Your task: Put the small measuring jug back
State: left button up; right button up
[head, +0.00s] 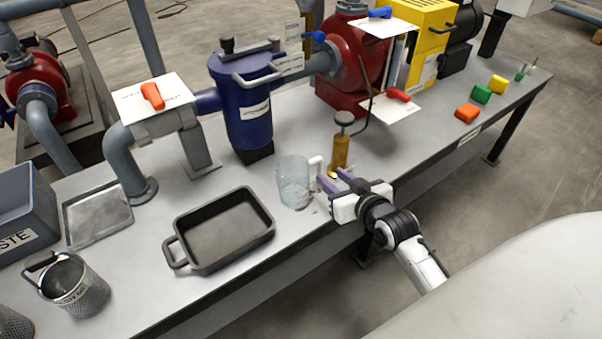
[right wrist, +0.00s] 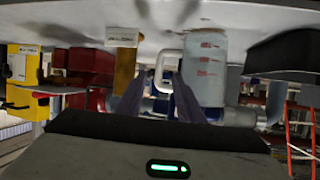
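The small measuring jug (head: 292,184) is clear, with a pale handle (head: 316,167) on its right side. It stands upright on the grey bench near the front edge. In the right wrist view, which is upside down, the jug (right wrist: 205,68) shows red graduation marks. My right gripper (head: 332,180) is at the front edge, close to the handle. Its two purple fingers (right wrist: 158,95) are apart, and the handle (right wrist: 168,62) shows in line with the gap between them. I cannot tell whether they touch it. My left gripper is not in view.
A black tray (head: 222,231) lies left of the jug. A brass cylinder with a dark knob (head: 340,150) stands close behind the gripper. A blue filter housing (head: 246,105) stands behind. A perforated basket (head: 74,286) and a shallow metal tray (head: 97,215) are at left.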

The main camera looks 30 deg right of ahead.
aim_at(321, 172)
jog(key=x, duration=0.3)
jog(key=shift+f+b, duration=0.2)
jog(key=shift+b, duration=0.1)
jog(key=x, duration=0.2)
jog(key=b+x, duration=0.1)
jog(key=x, duration=0.1)
jog(key=shift+f, duration=0.45)
jog(key=shift+w+f, duration=0.1)
jog(key=shift+w, duration=0.35)
grip_shut()
